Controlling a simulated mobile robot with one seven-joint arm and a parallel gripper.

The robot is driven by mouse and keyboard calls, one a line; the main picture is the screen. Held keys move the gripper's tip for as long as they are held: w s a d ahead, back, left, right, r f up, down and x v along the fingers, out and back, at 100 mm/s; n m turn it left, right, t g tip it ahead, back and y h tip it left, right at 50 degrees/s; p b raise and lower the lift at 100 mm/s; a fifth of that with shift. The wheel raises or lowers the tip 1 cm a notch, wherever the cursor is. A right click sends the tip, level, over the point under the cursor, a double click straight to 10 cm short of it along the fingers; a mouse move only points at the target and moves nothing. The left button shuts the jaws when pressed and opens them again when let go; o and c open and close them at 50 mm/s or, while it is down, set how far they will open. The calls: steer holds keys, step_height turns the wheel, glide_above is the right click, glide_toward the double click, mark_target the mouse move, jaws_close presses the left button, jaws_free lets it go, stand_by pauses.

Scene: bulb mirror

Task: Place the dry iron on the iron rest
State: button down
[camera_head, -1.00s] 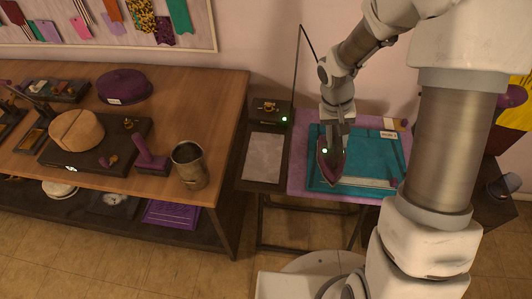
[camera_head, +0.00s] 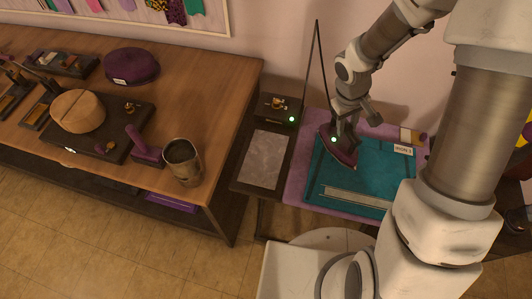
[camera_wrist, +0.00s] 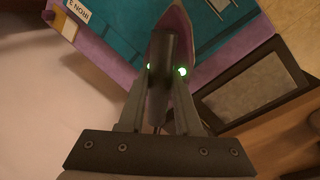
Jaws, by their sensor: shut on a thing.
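The dry iron (camera_head: 341,151) is dark purple with a small green light, over the back left part of the teal pressing mat in the head view. My gripper (camera_head: 347,128) is shut on its handle from above. In the wrist view the iron (camera_wrist: 175,22) points away between my fingers, its dark handle between them. I cannot tell whether its sole touches the mat. The iron rest appears to be the grey plate (camera_head: 264,159) in a dark frame, left of the mat and empty; it also shows at the right of the wrist view (camera_wrist: 245,82).
The teal mat (camera_head: 350,178) lies on a purple cloth with a ruler strip and an "IRON 3" label. A box with a green light (camera_head: 276,108) and a thin upright rod stand behind the rest. A metal mug (camera_head: 183,162) stands on the wooden table's near corner.

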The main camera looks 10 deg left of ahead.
steer(key=n, duration=0.1)
steer(key=a+n, duration=0.1)
steer(key=n, duration=0.1)
steer(key=shift+s+r+t, duration=0.1)
steer(key=shift+s+t, duration=0.2)
steer(key=n, duration=0.2)
steer(key=s+a+n+y, duration=0.1)
steer(key=n, duration=0.1)
steer(key=shift+a+p, duration=0.15)
steer(key=shift+p, duration=0.25)
steer(key=s+a+r+n+g+y+p, duration=0.15)
steer(key=a+n, duration=0.25)
steer(key=n, duration=0.7)
steer(key=s+a+r+n+y+p, duration=0.1)
steer(key=s+a+n+y, duration=0.2)
steer(key=n, duration=0.7)
steer(key=shift+n+h, duration=0.4)
steer(key=shift+h, duration=0.15)
steer(key=shift+w+a+f+b, duration=0.3)
steer(key=shift+a+f+b, duration=0.05)
steer(key=shift+a+f, duration=1.55)
steer(key=shift+w+a+f+b, duration=0.35)
steer(key=shift+a+f, duration=1.35)
steer(key=shift+a, duration=0.45)
steer(key=shift+w+a+f+b, duration=0.3)
steer(key=shift+a+f+b, duration=0.05)
steer(key=shift+a+f, duration=1.55)
steer(key=shift+a, duration=0.1)
steer(key=c, duration=0.6)
jaws_free()
